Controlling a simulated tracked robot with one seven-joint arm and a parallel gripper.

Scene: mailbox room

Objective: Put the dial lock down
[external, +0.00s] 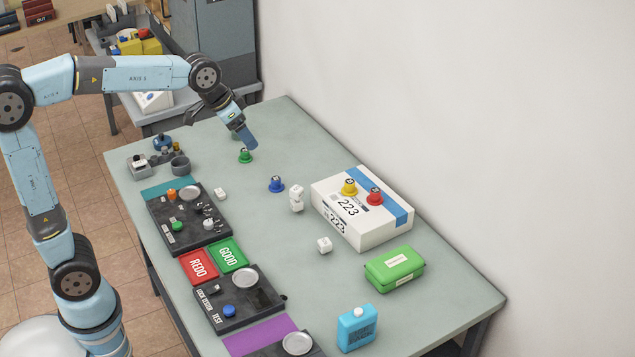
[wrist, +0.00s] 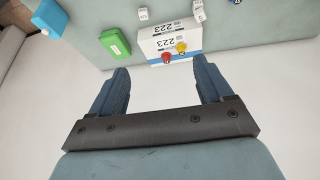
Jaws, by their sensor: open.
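Several small coloured dial locks are in view. A green one (external: 245,157) stands on the table, just below my gripper in the picture. A blue one (external: 276,185) stands on the table to its right. A yellow one (external: 349,188) and a red one (external: 375,197) sit on top of the white 223 box (external: 352,234). In the wrist view the red lock (wrist: 166,57) and yellow lock (wrist: 181,48) show beyond my fingers. My gripper (external: 251,144) is raised over the far part of the table; its fingers (wrist: 161,66) are apart with nothing between them.
Small white cubes (external: 324,245) lie about the table. A green case (external: 394,269) and a blue bottle (external: 356,328) stand near the right. Dark test trays (external: 187,240) and red and green pads (external: 199,266) line the left edge. A wall borders the right side.

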